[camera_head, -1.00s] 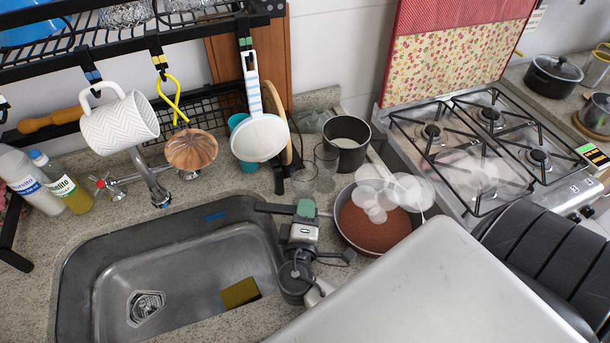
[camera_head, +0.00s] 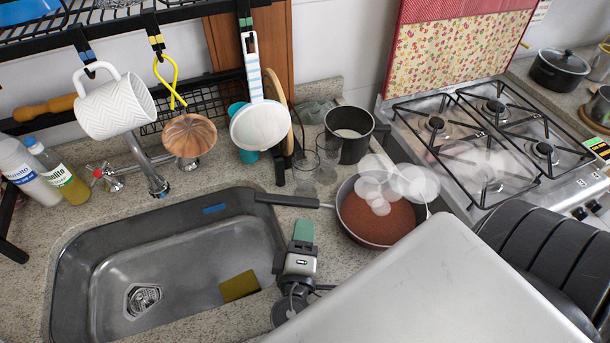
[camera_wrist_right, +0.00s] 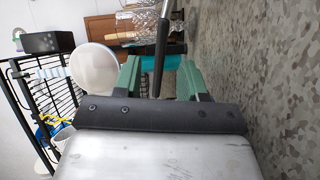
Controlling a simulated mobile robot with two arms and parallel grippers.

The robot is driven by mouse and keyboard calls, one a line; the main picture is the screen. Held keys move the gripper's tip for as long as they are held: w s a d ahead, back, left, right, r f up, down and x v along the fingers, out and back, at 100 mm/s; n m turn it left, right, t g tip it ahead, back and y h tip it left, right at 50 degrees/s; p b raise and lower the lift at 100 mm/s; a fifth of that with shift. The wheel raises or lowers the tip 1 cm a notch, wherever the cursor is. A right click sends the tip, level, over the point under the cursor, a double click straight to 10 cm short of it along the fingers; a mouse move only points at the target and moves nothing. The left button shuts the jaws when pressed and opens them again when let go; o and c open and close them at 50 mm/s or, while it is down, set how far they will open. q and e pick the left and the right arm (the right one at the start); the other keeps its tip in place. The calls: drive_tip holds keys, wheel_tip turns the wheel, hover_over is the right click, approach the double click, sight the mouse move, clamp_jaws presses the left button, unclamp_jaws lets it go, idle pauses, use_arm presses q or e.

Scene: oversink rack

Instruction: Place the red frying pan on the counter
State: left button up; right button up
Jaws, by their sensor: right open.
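The frying pan (camera_head: 362,222), red-brown inside with a dark rim, appears to rest on the counter (camera_head: 330,95) between sink and stove. Its black handle (camera_head: 285,200) points left, its end by the sink's back right corner. My right gripper (camera_head: 303,230) is open and empty just in front of the handle, apart from it in the head view. In the right wrist view, the handle (camera_wrist_right: 162,55) shows beyond and between the green fingers of the right gripper (camera_wrist_right: 160,80). The pan's near right edge is hidden by my own grey arm. My left gripper is not in view.
The sink (camera_head: 180,265) with a yellow sponge (camera_head: 239,286) lies left. Clear glasses (camera_head: 328,155) and a dark pot (camera_head: 350,135) stand behind the pan. Pale see-through discs (camera_head: 415,183) overlap it. The stove (camera_head: 480,150) is right; a rack holds a mug (camera_head: 115,103) and strainer (camera_head: 260,127).

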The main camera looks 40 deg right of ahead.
drive_tip(key=shift+b+v, duration=0.35)
drive_tip(key=shift+v, duration=1.6)
